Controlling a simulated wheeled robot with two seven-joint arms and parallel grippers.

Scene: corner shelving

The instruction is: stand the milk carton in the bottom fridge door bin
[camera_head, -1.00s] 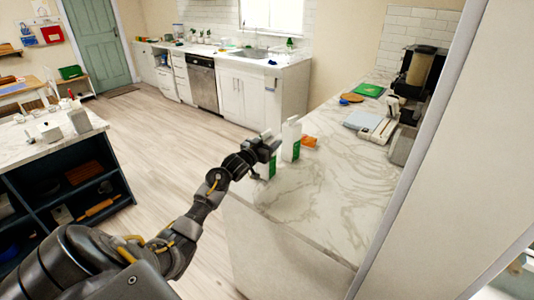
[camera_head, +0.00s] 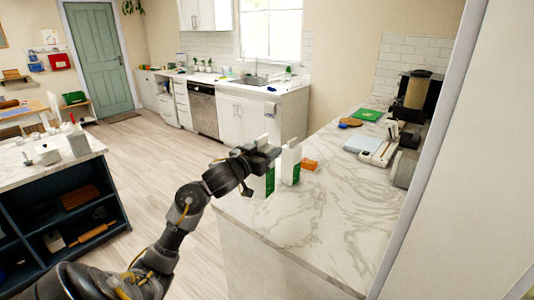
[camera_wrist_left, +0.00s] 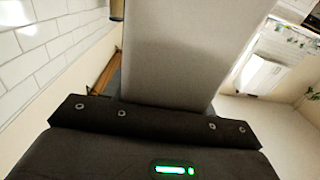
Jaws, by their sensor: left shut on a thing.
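My left gripper (camera_head: 265,155) is shut on a white carton with a green lower part (camera_head: 269,181), at the near left end of the marble counter. Its white top shows just above the jaws, and the jaws hide its middle. A similar white and green carton (camera_head: 290,165) stands upright on the counter just right of it. In the left wrist view a large plain grey face (camera_wrist_left: 195,50) fills the middle, probably the held carton close up. I cannot tell which carton is milk. No fridge door bin can be made out. My right gripper is out of view.
An orange item (camera_head: 309,165) lies behind the cartons. The marble counter (camera_head: 315,215) is clear in front. A white scale-like device (camera_head: 372,150) and a coffee machine (camera_head: 415,100) stand further right. A large pale panel (camera_head: 470,190) closes the right side. An island shelf (camera_head: 70,205) stands left.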

